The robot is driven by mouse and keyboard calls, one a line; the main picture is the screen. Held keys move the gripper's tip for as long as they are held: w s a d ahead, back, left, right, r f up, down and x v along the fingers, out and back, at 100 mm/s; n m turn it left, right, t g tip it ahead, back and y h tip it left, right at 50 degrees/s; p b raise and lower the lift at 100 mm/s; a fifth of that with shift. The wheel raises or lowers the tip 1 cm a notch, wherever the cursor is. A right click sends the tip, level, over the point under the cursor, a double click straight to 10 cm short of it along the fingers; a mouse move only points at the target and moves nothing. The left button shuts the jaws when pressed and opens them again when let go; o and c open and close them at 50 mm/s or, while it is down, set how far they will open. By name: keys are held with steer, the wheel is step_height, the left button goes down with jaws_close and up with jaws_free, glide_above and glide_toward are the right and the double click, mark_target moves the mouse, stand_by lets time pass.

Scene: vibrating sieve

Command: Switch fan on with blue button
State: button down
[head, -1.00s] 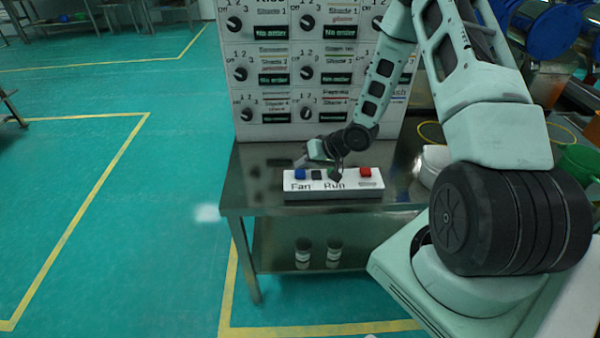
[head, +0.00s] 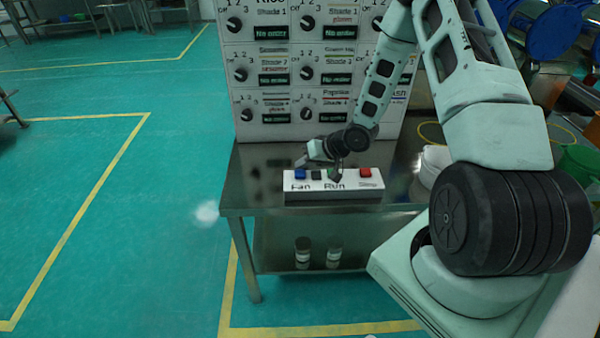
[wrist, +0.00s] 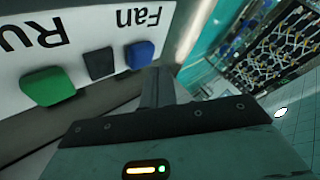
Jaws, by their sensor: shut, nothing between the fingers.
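The blue button (head: 300,174) sits at the left end of a white control box (head: 288,196), above the label Fan. In the wrist view the blue button (wrist: 140,54) is near the top middle. My gripper (head: 302,163) is shut and empty, just behind the blue button in the head view. In the wrist view my gripper's fingertips (wrist: 157,72) lie close beside the blue button's edge. I cannot tell whether they touch it.
A black part (wrist: 99,63) and the green button (wrist: 48,85) are beside the blue one. A red button (head: 365,172) is at the box's right end. The metal table (head: 260,205) carries the box, with a dial panel (head: 292,80) behind. Floor to the left is clear.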

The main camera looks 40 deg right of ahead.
mark_target(304, 173)
steer(key=shift+f, duration=0.1)
stand_by(0.5)
steer(key=shift+f, duration=0.35)
steer(key=shift+f+b, duration=0.4)
steer(key=shift+f, duration=0.05)
stand_by(0.6)
steer(key=shift+r, duration=0.15)
steer(key=shift+r+p, duration=0.75)
steer(key=shift+p, duration=0.2)
step_height(304, 173, up, 5)
steer(key=p, duration=0.4)
steer(key=shift+r+p, duration=0.1)
steer(key=shift+p, duration=0.3)
